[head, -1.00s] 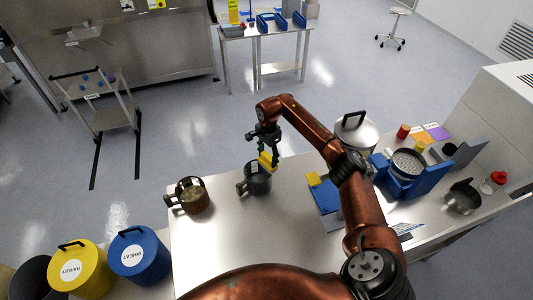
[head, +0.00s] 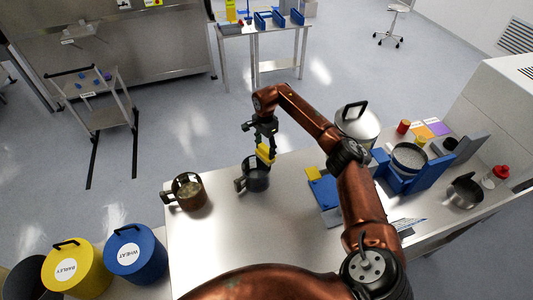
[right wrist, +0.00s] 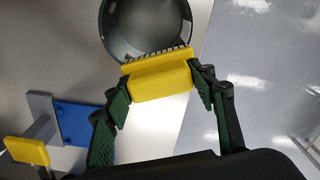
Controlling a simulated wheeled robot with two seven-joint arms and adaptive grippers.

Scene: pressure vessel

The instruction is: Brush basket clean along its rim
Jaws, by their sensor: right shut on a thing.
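The dark grey basket (head: 257,182), a round pot with a side handle, stands upright near the table's far edge. Its dark, empty-looking inside (right wrist: 140,28) shows in the right wrist view. My right gripper (head: 263,141) is shut on a yellow brush (head: 265,154), which also shows between the fingers in the right wrist view (right wrist: 160,82). The brush is at the basket's rim, with its bristles (right wrist: 157,54) overlapping the rim in the picture. I cannot tell whether they touch it. My left gripper is not in view.
A brown pot (head: 187,204) with pale contents stands left of the basket. A blue stand with a yellow block (head: 312,173) and a lidded steel pot (head: 357,124) are to the right. Yellow (head: 76,272) and blue (head: 136,258) bins stand at the lower left. The table's front middle is clear.

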